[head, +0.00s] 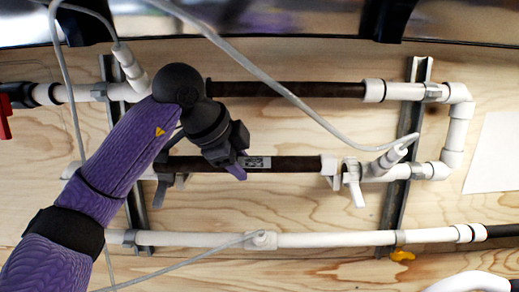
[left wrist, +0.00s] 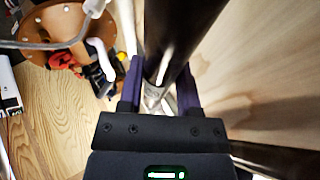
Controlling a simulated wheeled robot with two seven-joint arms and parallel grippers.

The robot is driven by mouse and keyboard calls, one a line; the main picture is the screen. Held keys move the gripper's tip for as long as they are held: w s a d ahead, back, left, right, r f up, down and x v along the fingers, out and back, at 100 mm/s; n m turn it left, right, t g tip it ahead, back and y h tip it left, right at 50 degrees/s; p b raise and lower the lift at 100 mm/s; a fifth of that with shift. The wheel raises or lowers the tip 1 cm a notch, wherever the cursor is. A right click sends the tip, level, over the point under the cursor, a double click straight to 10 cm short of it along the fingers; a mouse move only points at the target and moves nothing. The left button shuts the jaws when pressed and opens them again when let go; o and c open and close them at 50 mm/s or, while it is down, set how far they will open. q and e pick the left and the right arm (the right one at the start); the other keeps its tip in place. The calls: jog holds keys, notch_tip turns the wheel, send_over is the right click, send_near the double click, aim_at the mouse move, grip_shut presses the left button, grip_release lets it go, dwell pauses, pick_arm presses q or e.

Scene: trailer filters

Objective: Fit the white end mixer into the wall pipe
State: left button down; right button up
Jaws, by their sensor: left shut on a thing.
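The mixer is a dark tube (head: 298,164) with a pale label and a white right end (head: 328,165). It lies level in the middle pipe row. My left gripper (head: 238,167) reaches down from the upper left and is shut on the tube beside the label. In the left wrist view, the purple fingers (left wrist: 159,92) stand on both sides of a dark tube (left wrist: 168,35). The white wall pipe (head: 374,171), with a white valve handle (head: 355,185), is right of the white end. Whether they touch is unclear. My arm hides part of the left side.
An upper dark tube (head: 290,89) and a lower white pipe (head: 330,239) run along the wooden board (head: 300,210). Metal rails (head: 404,150) cross behind the pipes. A thin grey hose (head: 270,78) hangs across the front and ends near the right-hand fitting.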

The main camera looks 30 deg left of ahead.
pick_arm(q)
jog(key=w+p, duration=0.1)
jog(key=w, duration=0.1)
jog(key=w+p, duration=0.2)
jog(key=w, duration=0.1)
jog(key=shift+w+d+r, duration=0.2)
jog(key=shift+w, duration=0.1)
jog(key=f, duration=0.1)
jog(key=f+b, duration=0.2)
jog(key=f, duration=0.1)
jog(key=shift+w, duration=0.3)
pick_arm(e)
jog(key=shift+s+r, duration=0.1)
jog(key=shift+r, duration=0.75)
pick_arm(q)
jog(key=c, duration=0.7)
grip_release()
jog(key=shift+f+b, duration=0.1)
jog(key=shift+b, duration=0.25)
jog(key=o, duration=0.4)
